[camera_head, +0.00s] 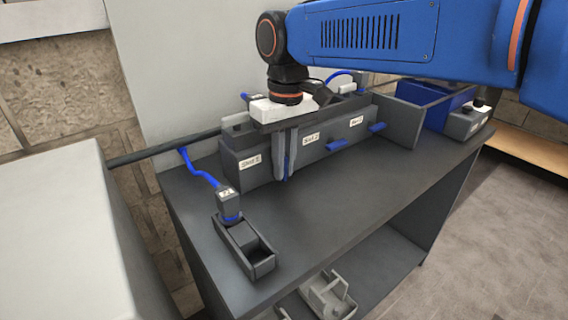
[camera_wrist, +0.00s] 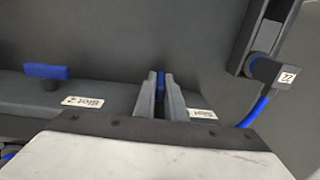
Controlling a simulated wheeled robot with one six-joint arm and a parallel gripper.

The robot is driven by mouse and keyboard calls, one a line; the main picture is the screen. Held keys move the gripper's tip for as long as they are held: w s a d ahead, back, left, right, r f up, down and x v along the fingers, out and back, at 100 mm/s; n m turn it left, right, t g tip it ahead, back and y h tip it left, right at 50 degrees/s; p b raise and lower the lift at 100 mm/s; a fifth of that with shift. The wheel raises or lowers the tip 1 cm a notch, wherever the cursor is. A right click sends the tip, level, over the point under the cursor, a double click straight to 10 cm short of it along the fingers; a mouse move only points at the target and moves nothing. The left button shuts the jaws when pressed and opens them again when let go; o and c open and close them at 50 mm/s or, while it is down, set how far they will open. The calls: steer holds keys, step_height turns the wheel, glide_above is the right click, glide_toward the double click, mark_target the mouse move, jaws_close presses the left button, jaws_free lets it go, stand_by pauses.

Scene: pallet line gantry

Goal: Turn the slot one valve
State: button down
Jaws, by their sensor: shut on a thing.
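My gripper (camera_head: 285,172) points down at the front of the grey slot housing (camera_head: 330,147). It is shut on a blue valve handle (camera_wrist: 160,82), the one beside the leftmost slot label (camera_head: 250,162); I cannot read that label's number surely. The held handle shows as a narrow strip between the fingers, set crosswise to the others, and is largely hidden. The middle valve handle (camera_head: 336,145), beside the "Slot 2" label (camera_head: 311,139), and the right valve handle (camera_head: 377,127) lie level and are free. The middle one also shows in the wrist view (camera_wrist: 47,71).
A labelled plug (camera_head: 229,202) with a blue hose (camera_head: 200,170) stands in a small dark tray (camera_head: 262,262) at the front left. A blue bin (camera_head: 440,108) is at the right end. The dark bench top (camera_head: 345,205) is clear in front of the housing.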

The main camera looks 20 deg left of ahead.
steer(key=shift+t, duration=0.3)
steer(key=c, duration=1.8)
jaws_free()
step_height(320, 180, up, 17)
steer(key=shift+s+a+r, duration=0.1)
steer(key=shift+s+r, duration=0.05)
steer(key=shift+r, duration=0.05)
